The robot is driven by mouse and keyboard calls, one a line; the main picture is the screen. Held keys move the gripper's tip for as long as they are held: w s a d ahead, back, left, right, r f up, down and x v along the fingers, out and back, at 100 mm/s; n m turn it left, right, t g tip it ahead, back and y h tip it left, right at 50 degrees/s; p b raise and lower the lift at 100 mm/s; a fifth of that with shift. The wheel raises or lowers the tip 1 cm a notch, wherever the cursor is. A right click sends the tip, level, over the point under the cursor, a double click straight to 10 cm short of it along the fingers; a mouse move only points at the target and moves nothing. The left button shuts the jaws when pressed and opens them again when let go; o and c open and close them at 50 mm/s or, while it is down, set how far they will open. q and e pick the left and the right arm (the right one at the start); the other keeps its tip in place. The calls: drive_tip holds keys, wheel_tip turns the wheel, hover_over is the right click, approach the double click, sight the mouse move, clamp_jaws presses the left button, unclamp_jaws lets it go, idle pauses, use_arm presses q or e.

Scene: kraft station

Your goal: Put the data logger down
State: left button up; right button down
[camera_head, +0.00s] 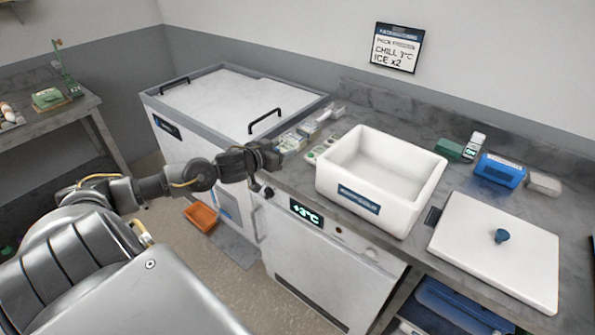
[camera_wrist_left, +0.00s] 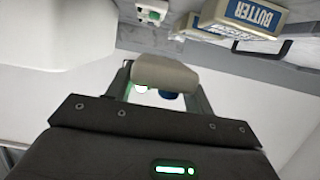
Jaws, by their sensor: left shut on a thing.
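My left gripper (camera_head: 268,158) is over the left end of the counter, near the front edge and left of the white cool box (camera_head: 330,178). In the left wrist view its fingers (camera_wrist_left: 165,97) are shut on a pale, rounded thing, which I take to be the data logger (camera_wrist_left: 165,74). A blue part and a small white part show beneath it. In the head view the held thing is hidden by the dark gripper. The cool box is open and its visible inside looks empty. My right gripper is not in view.
The white lid (camera_head: 490,245) with a blue knob lies on the counter at right. Behind it are a green box (camera_head: 448,150), a small device with a lit display (camera_head: 475,146) and a blue pack (camera_head: 499,170). Butter boxes (camera_wrist_left: 252,15) lie near the gripper; a chest freezer (camera_head: 225,105) stands left.

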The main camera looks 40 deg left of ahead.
use_arm(q)
hover_over(298, 177)
drive_tip(key=f, duration=0.5)
drive_tip(key=shift+a+f, duration=0.2)
wheel_tip(298, 177, down, 2)
drive_tip(key=shift+w+d+f+p, duration=0.15)
drive_tip(key=shift+f+p, duration=0.1)
drive_tip(key=shift+p, duration=0.95)
drive_tip(key=shift+f, duration=0.35)
drive_tip(key=shift+f, duration=0.15)
drive_tip(key=o, duration=1)
